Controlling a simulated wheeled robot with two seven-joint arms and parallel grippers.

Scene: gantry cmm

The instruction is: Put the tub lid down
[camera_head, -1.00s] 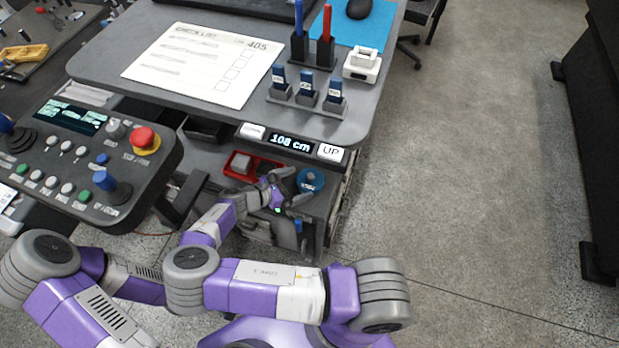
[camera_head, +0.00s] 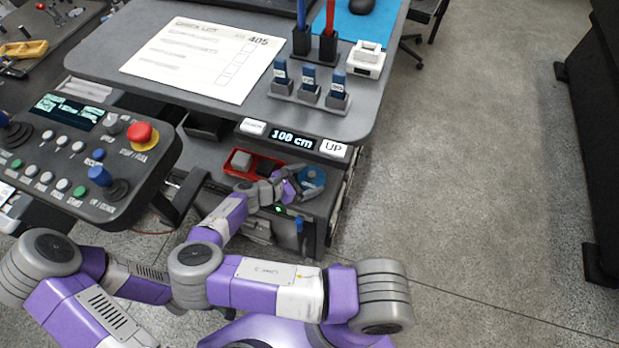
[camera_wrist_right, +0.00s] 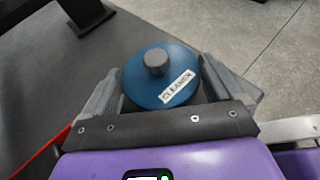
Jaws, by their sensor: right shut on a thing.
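The tub lid is a round blue disc with a grey knob and a white label reading CLEANER (camera_wrist_right: 150,85). In the head view the lid (camera_head: 313,178) is a small blue round shape by the right end of the low grey cabinet top, partly hidden by my gripper. My right gripper (camera_head: 298,185) is shut on the lid. In the right wrist view, the fingers of my right gripper (camera_wrist_right: 160,72) lie on either side of its rim. I cannot tell whether the lid touches what is under it. A separate tub is not clearly visible. My left gripper is out of view.
A red tray (camera_head: 240,162) with grey and dark blocks stands left of the lid. The desk (camera_head: 200,110) with its height display (camera_head: 293,139) overhangs behind. A control panel (camera_head: 75,165) is at left. Open floor (camera_head: 460,180) lies to the right.

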